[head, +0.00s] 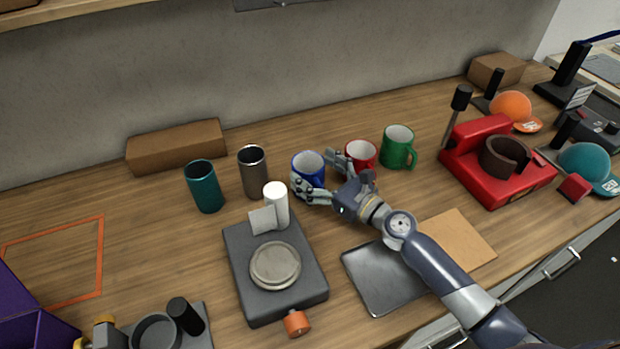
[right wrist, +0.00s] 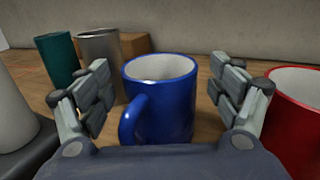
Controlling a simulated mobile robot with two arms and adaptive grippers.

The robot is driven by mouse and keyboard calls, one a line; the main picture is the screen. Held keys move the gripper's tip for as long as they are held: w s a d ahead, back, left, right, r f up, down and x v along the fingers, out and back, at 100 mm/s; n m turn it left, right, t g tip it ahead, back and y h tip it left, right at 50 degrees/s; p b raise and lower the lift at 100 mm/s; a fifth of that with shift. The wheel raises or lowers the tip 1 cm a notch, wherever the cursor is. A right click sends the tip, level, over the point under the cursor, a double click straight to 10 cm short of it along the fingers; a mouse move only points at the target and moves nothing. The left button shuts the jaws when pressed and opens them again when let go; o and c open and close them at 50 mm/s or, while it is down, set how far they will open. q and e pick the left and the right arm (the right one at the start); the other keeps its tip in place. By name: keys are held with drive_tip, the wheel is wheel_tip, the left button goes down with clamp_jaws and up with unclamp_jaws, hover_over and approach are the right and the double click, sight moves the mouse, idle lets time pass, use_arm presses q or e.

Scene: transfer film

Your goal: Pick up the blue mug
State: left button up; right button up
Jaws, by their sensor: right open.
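The blue mug (head: 306,166) stands upright on the wooden table in the middle of the head view. It also shows in the right wrist view (right wrist: 168,105), with a white inside and its handle toward the camera on the left. My right gripper (head: 325,178) is open, with one finger on each side of the mug's near part. In the right wrist view the right gripper (right wrist: 160,95) shows gaps between both fingers and the mug, so it does not hold it. The mug's lower part is hidden behind my palm. My left gripper is not in view.
A red mug (head: 360,154) stands close right of the blue one, and a green mug (head: 398,147) beyond it. A steel tumbler (head: 253,174) and a teal cup (head: 204,188) stand left. A dark device with a round plate (head: 275,265) and a white cylinder (head: 276,206) are in front left.

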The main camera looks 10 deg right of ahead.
drive_tip(key=shift+x, duration=0.8)
drive_tip(key=shift+s+d, duration=0.1)
drive_tip(key=shift+c, duration=0.8)
drive_tip(key=c, duration=1.2)
drive_tip(key=shift+c, duration=0.2)
wheel_tip(320, 180, up, 10)
drive_tip(key=p, duration=0.8)
